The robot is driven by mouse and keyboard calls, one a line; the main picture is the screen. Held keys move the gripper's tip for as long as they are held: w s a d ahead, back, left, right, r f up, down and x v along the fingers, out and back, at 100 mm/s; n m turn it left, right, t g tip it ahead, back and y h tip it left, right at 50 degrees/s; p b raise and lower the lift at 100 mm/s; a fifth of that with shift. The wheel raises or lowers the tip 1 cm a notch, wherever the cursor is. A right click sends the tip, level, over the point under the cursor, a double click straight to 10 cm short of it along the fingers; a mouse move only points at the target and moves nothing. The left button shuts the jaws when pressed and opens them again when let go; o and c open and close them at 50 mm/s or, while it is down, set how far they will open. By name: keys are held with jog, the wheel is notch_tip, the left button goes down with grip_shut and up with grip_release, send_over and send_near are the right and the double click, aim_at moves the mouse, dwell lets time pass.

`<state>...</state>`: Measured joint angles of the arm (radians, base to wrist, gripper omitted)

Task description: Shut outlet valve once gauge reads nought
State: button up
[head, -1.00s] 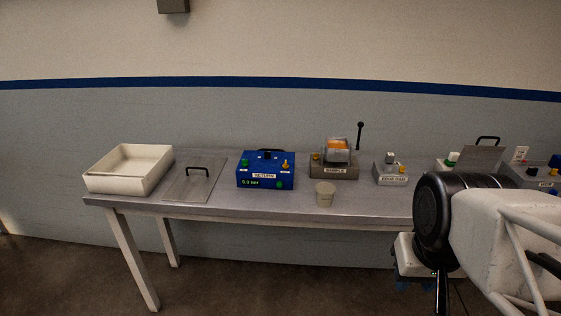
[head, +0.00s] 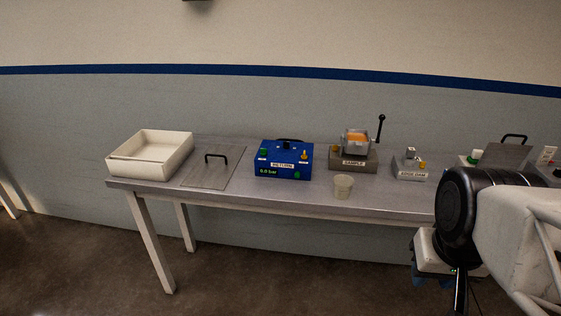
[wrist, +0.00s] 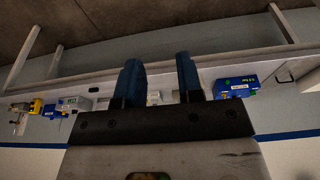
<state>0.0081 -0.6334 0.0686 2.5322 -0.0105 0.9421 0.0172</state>
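The blue box labelled RETURN (head: 284,163) stands on the bench left of its middle. Its green digital readout (head: 269,171) is small and looks like 0.0 bar. A green knob (head: 263,153) sits at its left, a yellow-topped valve handle (head: 304,154) at its right, with tiny labels I cannot read. The box also shows in the wrist view (wrist: 237,88), upside down. My gripper (wrist: 158,66) has its two blue fingers apart with nothing held between them. It is away from the box, low at the bench's front right in the head view.
A white tray (head: 180,152) and a flat plate with a handle (head: 230,175) lie left of the box. The SAMPLE unit (head: 352,162) with a black lever and a grey box (head: 410,171) stand to the right.

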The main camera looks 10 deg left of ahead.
jog(key=shift+o, duration=0.5)
jog(key=shift+o, duration=1.3)
jog(key=shift+w+r, duration=0.25)
jog(key=shift+w, duration=0.2)
jog(key=w+a+r+m, duration=0.2)
jog(key=w+a+m, duration=0.1)
jog(key=w, duration=0.8)
jog(key=w+a+r+m+g, duration=0.1)
jog(key=w+a+m, duration=0.2)
jog(key=w, duration=0.8)
jog(key=w+a+r+m, duration=0.2)
jog(key=w+a+m, duration=0.1)
jog(key=w, duration=0.8)
jog(key=w+a+f+m, duration=0.3)
jog(key=w+a+f, duration=0.2)
jog(key=w, duration=0.4)
jog(key=w+a+f+m+g, duration=0.1)
jog(key=w+a+f+m, duration=0.2)
jog(key=w, duration=0.7)
jog(key=w+a+f+m, duration=0.2)
jog(key=w+a+f, duration=0.4)
jog(key=w+a, duration=0.2)
jog(key=shift+w+f+m+g, duration=0.15)
jog(key=shift+w+f+m, duration=0.05)
jog(key=shift+w, duration=0.45)
jog(key=shift+w+f+m+g, duration=0.15)
jog(key=shift+w+m, duration=0.05)
jog(key=shift+w, duration=0.4)
